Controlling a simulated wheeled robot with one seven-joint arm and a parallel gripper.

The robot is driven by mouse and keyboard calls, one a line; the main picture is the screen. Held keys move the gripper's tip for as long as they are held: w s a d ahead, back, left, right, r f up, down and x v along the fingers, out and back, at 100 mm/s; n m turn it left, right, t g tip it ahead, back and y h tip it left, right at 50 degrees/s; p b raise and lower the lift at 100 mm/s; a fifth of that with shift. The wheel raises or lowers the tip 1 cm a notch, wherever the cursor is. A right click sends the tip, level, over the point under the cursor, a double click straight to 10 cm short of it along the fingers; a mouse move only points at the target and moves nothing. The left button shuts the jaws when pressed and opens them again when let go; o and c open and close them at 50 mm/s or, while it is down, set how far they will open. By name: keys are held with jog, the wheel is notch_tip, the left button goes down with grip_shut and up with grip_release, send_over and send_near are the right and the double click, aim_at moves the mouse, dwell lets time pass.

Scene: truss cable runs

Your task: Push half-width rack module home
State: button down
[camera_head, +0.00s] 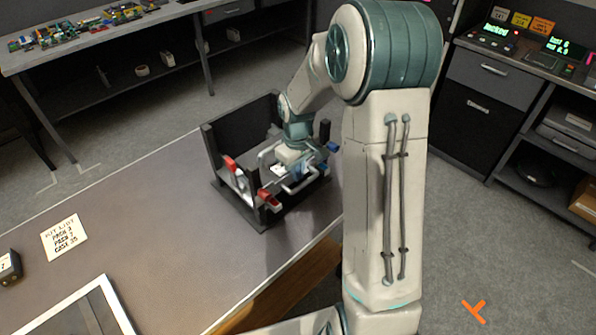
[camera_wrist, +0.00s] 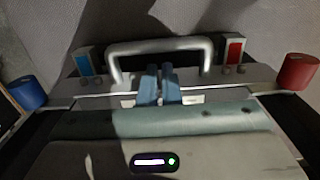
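The module's grey front (camera_wrist: 250,75) shows in the wrist view, with a metal U-shaped handle (camera_wrist: 160,46). A blue-marked block (camera_wrist: 86,63) stands left of the handle and a red-marked block (camera_wrist: 233,50) right of it. My gripper (camera_wrist: 161,70) has its two blue fingers close together, with nothing visible between them. The fingertips lie over the module front, just below the handle bar in the picture; I cannot tell whether they touch. In the head view my gripper (camera_head: 292,168) is down at the black rack (camera_head: 240,125), partly hiding the module.
A blue knob (camera_wrist: 27,92) and a red knob (camera_wrist: 298,71) flank the front. The rack stands on a brown table (camera_head: 150,225) with a kit list card (camera_head: 65,237) and a white-edged frame (camera_head: 95,310). The table between card and rack is clear.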

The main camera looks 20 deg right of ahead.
notch_tip(320, 180, up, 10)
jog(key=p, duration=0.7)
jog(key=c, duration=1.9)
grip_release()
jog(key=o, duration=0.5)
jog(key=shift+r, duration=0.25)
jog(key=shift+o, duration=0.2)
jog(key=s+a+r+m+t, duration=0.1)
jog(key=s+r+m+t, duration=0.1)
jog(key=s+r, duration=0.4)
jog(key=s+a+r+m+t, duration=0.1)
jog(key=s+r+m, duration=0.2)
jog(key=s+r, duration=0.4)
jog(key=s, duration=0.8)
jog(key=shift+s+a+r+t, duration=0.2)
jog(key=shift+s+r+t, duration=0.1)
jog(key=shift+t, duration=0.1)
jog(key=shift+s, duration=0.1)
